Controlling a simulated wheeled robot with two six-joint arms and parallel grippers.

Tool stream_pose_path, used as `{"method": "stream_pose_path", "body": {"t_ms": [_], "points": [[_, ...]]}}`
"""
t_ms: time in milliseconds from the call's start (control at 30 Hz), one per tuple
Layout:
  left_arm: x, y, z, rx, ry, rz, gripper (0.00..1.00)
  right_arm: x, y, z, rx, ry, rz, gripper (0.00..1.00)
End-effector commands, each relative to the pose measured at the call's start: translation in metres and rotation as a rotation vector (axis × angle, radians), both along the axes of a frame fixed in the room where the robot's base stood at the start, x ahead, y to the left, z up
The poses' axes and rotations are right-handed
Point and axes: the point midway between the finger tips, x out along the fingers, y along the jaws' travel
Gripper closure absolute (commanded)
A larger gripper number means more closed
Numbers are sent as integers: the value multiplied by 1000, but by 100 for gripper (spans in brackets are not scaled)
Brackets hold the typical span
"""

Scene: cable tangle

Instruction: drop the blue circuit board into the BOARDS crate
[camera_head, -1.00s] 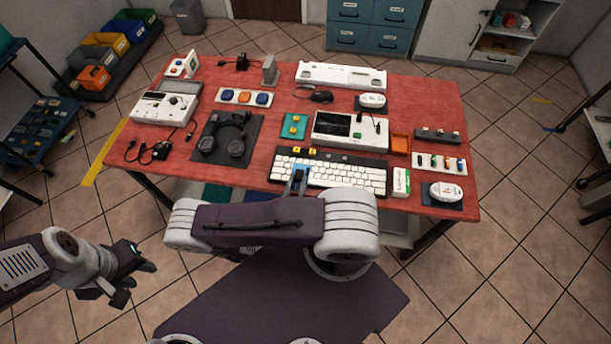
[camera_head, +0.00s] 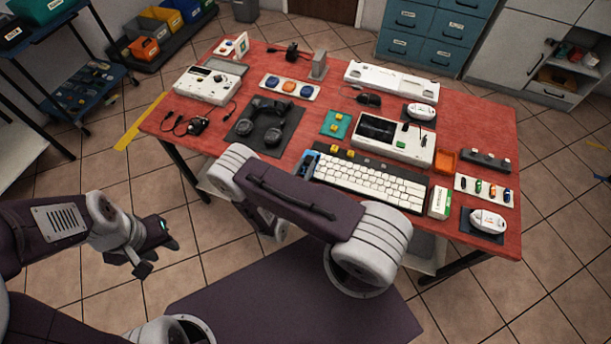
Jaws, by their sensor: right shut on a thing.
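The blue circuit board (camera_head: 310,157) shows as a small blue piece at the left end of the white keyboard. My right gripper (camera_head: 305,168) is at this blue piece and shut on it; my own forearm hides most of the gripper. I cannot tell whether the board is touching the table. My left gripper (camera_head: 157,257) is open and empty, low over the floor at the left, away from the table. Several crates stand at the upper left, including a green one (camera_head: 42,10) with a pale label. The labels are too small to read, so I cannot tell which crate is BOARDS.
The red table (camera_head: 465,110) carries a keyboard (camera_head: 372,182), headphones on a dark mat (camera_head: 243,138), white devices and a teal board with yellow parts (camera_head: 337,124). A blue shelf rack (camera_head: 72,98) stands at the left.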

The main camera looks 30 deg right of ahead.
Motion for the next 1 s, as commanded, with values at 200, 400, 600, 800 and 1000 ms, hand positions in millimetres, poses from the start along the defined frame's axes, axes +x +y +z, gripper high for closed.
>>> {"method": "stream_pose_path", "body": {"t_ms": [200,400,600,800,1000], "points": [[0,0,-30,0,0,0,64,-1,0,-36,-1,1,0,100],[0,0,-30,0,0,0,64,-1,0,-39,0,0,0,100],[0,0,-34,0,0,0,64,-1,0,-43,1,1,0,100],[0,0,-33,0,0,0,64,-1,0,-42,1,1,0,54],[0,0,-31,0,0,0,64,-1,0,-41,1,1,0,54]]}}
